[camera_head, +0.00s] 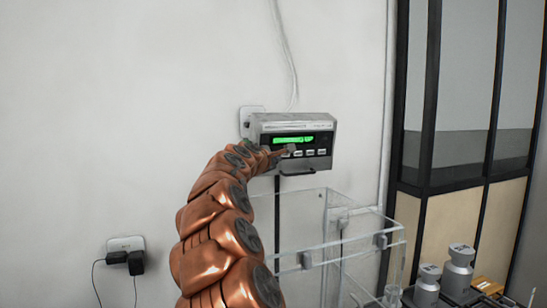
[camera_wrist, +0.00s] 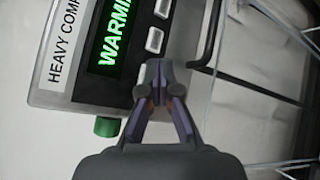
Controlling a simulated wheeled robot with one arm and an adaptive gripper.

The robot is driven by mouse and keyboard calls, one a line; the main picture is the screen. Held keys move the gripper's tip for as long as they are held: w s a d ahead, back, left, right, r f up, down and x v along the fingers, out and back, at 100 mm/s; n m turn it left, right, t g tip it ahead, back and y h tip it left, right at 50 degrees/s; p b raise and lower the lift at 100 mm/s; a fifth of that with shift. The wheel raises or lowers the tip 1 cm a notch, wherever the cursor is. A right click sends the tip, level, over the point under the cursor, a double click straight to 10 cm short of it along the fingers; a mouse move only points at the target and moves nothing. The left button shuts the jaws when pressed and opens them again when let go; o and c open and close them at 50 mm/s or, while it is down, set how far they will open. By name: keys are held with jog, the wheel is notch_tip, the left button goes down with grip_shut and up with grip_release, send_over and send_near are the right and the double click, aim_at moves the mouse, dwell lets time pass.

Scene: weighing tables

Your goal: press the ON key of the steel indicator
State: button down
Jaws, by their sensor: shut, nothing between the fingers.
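The steel indicator (camera_head: 335,145) is a grey box on the wall with a lit green display (camera_head: 293,139) and a row of pale keys below it. In the wrist view the indicator (camera_wrist: 55,98) appears turned sideways, and its display (camera_wrist: 115,38) shows "WARMI", cut off at the top edge. My gripper (camera_wrist: 158,82) is shut and empty, its tips over the key row at the end nearest the green knob. They partly cover a pale key (camera_wrist: 142,74) there; its label is not readable, and contact cannot be told. In the head view my gripper (camera_head: 286,151) is at the lower left of the indicator's face.
A green knob (camera_wrist: 107,126) sticks out from the indicator's side. A dark bar (camera_head: 297,173) juts out below it. A clear open-topped enclosure (camera_head: 300,215) stands below, with metal weights (camera_head: 457,273) at lower right. The wall to the left is mostly clear.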

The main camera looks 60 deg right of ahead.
jog(key=shift+s+a+f+b, duration=0.15)
jog(key=shift+s+a, duration=0.3)
jog(key=shift+s, duration=0.25)
jog(key=shift+s+a+f+b, duration=0.1)
jog(key=shift+s+a, duration=0.35)
jog(key=shift+s, duration=0.25)
jog(key=shift+s+a+f+b, duration=0.15)
jog(key=shift+s+a, duration=0.3)
jog(key=shift+s, duration=0.25)
